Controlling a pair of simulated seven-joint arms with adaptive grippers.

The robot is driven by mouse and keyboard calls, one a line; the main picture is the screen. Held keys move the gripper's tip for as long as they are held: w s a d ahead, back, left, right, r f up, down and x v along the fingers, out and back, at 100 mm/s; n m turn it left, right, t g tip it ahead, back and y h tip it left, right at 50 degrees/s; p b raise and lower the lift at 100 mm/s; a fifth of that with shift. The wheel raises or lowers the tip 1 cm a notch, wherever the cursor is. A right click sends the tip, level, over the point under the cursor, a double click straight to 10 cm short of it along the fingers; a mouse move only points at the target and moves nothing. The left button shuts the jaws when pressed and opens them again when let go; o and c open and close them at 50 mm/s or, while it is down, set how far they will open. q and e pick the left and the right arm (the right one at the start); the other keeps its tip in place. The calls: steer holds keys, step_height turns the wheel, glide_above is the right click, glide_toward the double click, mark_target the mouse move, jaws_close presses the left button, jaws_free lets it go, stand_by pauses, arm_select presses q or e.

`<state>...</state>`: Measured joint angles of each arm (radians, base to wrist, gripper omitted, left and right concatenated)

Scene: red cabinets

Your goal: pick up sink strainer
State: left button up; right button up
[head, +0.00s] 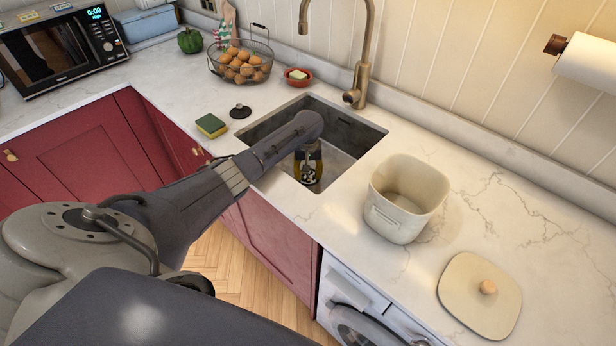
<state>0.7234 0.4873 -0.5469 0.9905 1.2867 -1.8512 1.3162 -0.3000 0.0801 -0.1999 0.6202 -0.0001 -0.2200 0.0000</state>
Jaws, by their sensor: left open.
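A small dark round piece with a raised knob, which looks like the sink strainer (240,111), lies on the white counter just left of the sink (268,124). My left arm reaches in from the left and bends down over the sink. My left gripper (308,182) hangs inside the sink basin, open, to the right of the strainer and apart from it. Its fingertips are small and dark in this view. The arm covers part of the basin and its front rim. My right gripper is not in view.
A green-yellow sponge (211,126) lies near the strainer. A microwave (60,50) stands far left.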

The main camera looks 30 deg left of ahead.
arm_select(q)
steer(key=shift+c, duration=0.5)
jaws_close()
